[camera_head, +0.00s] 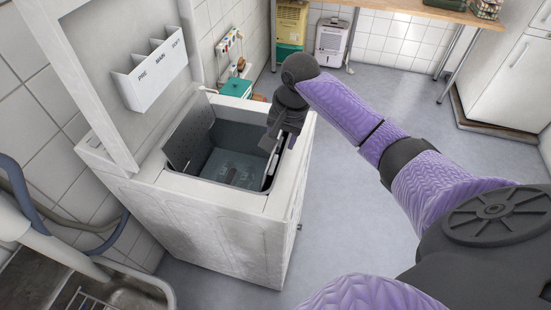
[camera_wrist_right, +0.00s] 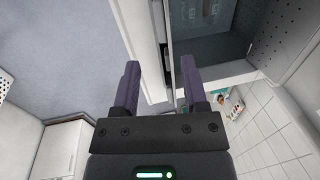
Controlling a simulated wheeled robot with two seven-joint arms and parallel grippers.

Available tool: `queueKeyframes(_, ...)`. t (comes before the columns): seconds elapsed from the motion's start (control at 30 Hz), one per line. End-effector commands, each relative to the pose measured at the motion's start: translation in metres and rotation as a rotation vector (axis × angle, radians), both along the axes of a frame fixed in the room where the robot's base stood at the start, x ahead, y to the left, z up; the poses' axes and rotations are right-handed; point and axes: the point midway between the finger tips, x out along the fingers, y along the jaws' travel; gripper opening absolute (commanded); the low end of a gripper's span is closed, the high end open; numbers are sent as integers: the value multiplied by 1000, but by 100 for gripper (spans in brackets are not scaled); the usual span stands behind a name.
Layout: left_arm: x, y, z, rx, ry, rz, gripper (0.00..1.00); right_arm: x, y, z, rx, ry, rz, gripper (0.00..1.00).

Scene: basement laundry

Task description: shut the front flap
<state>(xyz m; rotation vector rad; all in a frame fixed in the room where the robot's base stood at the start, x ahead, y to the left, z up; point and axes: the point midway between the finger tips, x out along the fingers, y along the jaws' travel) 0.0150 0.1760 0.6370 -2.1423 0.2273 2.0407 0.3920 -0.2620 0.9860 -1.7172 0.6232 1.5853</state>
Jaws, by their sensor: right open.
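The top-loading washer (camera_head: 225,225) stands with its lid (camera_head: 95,60) raised at the left and its drum (camera_head: 235,168) open upward. A perforated flap (camera_head: 190,132) stands up on the drum's back side, and it also shows in the right wrist view (camera_wrist_right: 285,45). The front flap (camera_head: 271,170) appears as a narrow, near edge-on strip along the drum's right side, partly hidden by my gripper. My right gripper (camera_head: 279,143) is open above that front rim. In the wrist view its fingers (camera_wrist_right: 160,88) straddle the white rim, with nothing seen between them except the rim below. My left gripper is not in view.
A white dispenser (camera_head: 155,75) marked PRE, MAIN and SOFT is on the raised lid. A sink (camera_head: 120,290) and hoses are at lower left. A teal box (camera_head: 236,88) is behind the washer. The floor (camera_head: 350,220) right of the washer is clear.

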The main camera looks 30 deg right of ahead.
Motion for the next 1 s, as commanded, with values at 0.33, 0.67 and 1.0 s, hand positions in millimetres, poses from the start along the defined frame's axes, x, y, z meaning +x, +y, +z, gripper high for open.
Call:
queueKeyframes(0.33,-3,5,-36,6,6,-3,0,9,10,-80,-1,1,6,56)
queueKeyframes(0.67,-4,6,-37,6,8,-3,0,11,10,-85,-2,-1,7,56)
queueKeyframes(1.0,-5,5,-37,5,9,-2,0,10,10,-86,-4,1,7,0)
